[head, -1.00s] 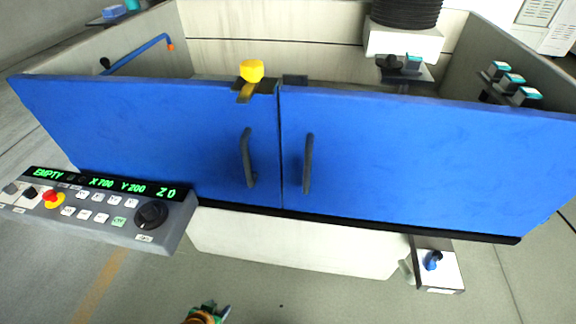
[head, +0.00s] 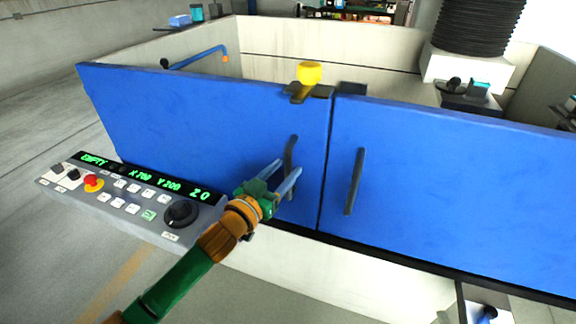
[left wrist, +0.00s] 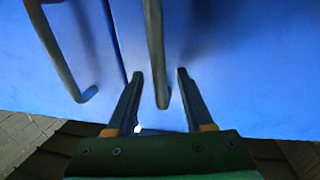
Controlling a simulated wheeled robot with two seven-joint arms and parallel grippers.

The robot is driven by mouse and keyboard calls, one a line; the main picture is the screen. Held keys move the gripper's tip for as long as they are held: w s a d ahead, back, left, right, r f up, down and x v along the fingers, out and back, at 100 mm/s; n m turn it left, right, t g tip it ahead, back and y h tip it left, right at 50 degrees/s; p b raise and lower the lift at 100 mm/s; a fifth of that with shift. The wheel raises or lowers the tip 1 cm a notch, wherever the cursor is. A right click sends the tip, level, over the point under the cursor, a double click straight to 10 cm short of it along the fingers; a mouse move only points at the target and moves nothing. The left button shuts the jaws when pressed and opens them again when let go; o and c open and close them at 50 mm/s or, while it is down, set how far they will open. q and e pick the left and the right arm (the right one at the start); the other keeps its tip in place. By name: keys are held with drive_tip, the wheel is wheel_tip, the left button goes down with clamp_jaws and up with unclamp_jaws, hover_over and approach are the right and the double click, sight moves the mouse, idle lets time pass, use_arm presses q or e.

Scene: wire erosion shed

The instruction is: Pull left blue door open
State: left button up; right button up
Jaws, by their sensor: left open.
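The left blue door (head: 200,120) stands shut beside the right blue door (head: 450,180), with a narrow seam between them. Its dark bar handle (head: 291,152) is upright near the seam. My left gripper (head: 288,168) is open at the lower part of this handle. In the left wrist view, a dark handle (left wrist: 155,50) runs down between the two spread fingers (left wrist: 159,74), with gaps on both sides; I cannot tell how deep it sits. My right gripper is not in view.
The control panel (head: 130,198) juts out below the left door, close to my left arm. The right door's handle (head: 354,181) is near. Open floor lies in front.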

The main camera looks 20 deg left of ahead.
use_arm(q)
drive_tip(key=shift+x, duration=1.1)
clamp_jaws()
drive_tip(key=shift+f, duration=0.1)
idle(0.5)
